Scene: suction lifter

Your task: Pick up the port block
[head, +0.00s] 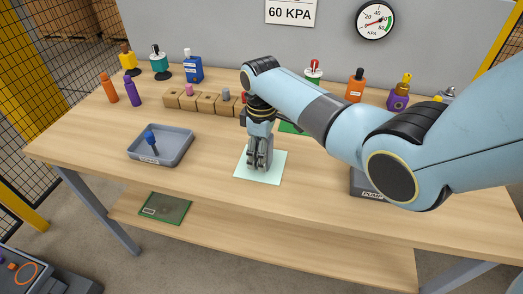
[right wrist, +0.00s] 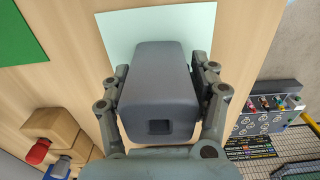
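The port block, a dark grey block with a small square hole in its near face (right wrist: 155,90), lies between the fingers of my right gripper in the right wrist view. The fingers press against both its sides. In the head view my right gripper (head: 260,158) points down over a pale green mat (head: 273,170), and its fingers and wrist largely hide the block. The mat also shows beyond the block in the right wrist view (right wrist: 200,20). I cannot tell whether the block touches the mat. My left gripper is not in view.
A grey tray (head: 175,157) holding a blue-topped piece (head: 150,139) stands left of the mat. A row of wooden blocks (head: 188,100) runs behind. Bottles and coloured fittings line the table's back. A pump unit (head: 362,186) sits right, partly behind my arm. The table's front left is clear.

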